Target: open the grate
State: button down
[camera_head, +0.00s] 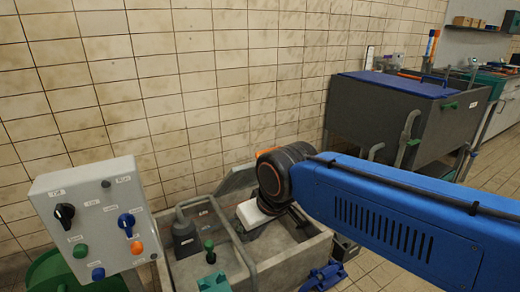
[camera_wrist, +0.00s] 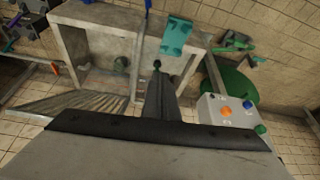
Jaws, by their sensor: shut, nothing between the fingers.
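A ribbed grey panel that looks like the grate (camera_wrist: 75,105) shows at the lower left in the wrist view, slanting beside the concrete basin. Its lower edge is hidden behind my gripper's body, and I cannot tell how far it is tilted. In the head view I cannot make out its bars; my arm covers part of the basin (camera_head: 295,262). My gripper (camera_wrist: 160,82) is shut and empty, pointing over the basin in the wrist view. In the head view its pale body (camera_head: 252,214) hangs over the basin, with the fingertips unclear.
A control box (camera_head: 97,218) with knobs and buttons stands left of the basin. A green-topped lever (camera_head: 209,246) and a dark pump-like housing (camera_head: 186,235) are near the basin's left side. A large grey tank (camera_head: 400,115) with a blue lid stands at the back right. Tiled wall behind.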

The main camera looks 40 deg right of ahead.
jog(key=w+d+r+m, duration=0.4)
jog(key=w+d+m, duration=1)
jog(key=m, duration=0.5)
jog(key=w+d+f+m, duration=0.1)
jog(key=w+d+m, duration=0.3)
jog(key=d+m, duration=0.65)
jog(key=w+d+f+m, duration=0.2)
jog(key=w+d+m, duration=0.2)
jog(key=d+m, duration=0.65)
jog(key=w+d+f+n, duration=0.3)
jog(key=w+d+f, duration=0.1)
jog(key=f, duration=0.5)
jog(key=shift+w+r+h, duration=0.3)
jog(key=shift+w+r, duration=0.95)
jog(key=shift+r, duration=0.2)
